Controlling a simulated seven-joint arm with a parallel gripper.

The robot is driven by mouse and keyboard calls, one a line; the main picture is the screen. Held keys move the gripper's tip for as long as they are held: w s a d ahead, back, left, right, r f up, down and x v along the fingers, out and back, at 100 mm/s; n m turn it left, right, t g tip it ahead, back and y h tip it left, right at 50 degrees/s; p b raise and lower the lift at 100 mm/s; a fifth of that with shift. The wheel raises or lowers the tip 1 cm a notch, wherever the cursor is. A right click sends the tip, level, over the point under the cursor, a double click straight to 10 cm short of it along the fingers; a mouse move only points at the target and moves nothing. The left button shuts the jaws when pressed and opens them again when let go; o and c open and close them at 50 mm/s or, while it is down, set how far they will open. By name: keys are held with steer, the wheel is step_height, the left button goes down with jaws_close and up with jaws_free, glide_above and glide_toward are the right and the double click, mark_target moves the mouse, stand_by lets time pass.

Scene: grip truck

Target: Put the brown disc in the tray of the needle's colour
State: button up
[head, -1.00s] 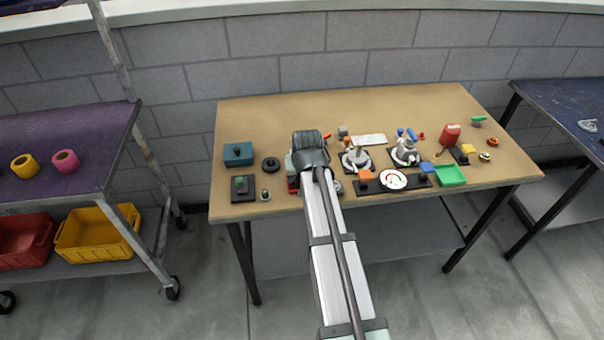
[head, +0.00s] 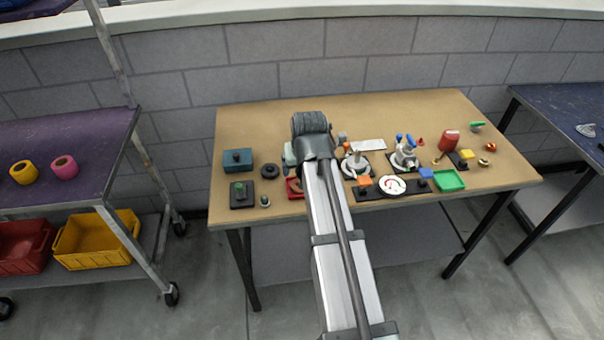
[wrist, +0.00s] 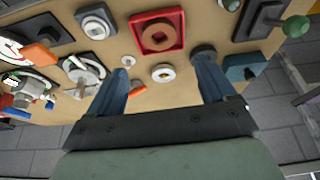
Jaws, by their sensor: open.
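The brown disc (wrist: 158,37) appears as a brown piece with a hole, lying inside the red tray (wrist: 137,20) in the wrist view. The red tray also shows in the head view (head: 292,189), partly hidden by my arm. The green tray (head: 449,181) is at the right front and looks empty. The white dial (head: 392,185) carries red and green marks; its needle's colour is too small to tell. My gripper (wrist: 163,66) is open and empty above the table, its fingers apart from the disc. In the head view my arm hides the fingers.
A dark ring (wrist: 203,53) lies near one finger and a pale ring (wrist: 162,72) between the fingers. A teal block (head: 238,160) and a black block with a green knob (head: 242,195) stand at the left. Several fixtures crowd the right. The table's back is clear.

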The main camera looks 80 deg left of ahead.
steer(key=shift+v, duration=1.95)
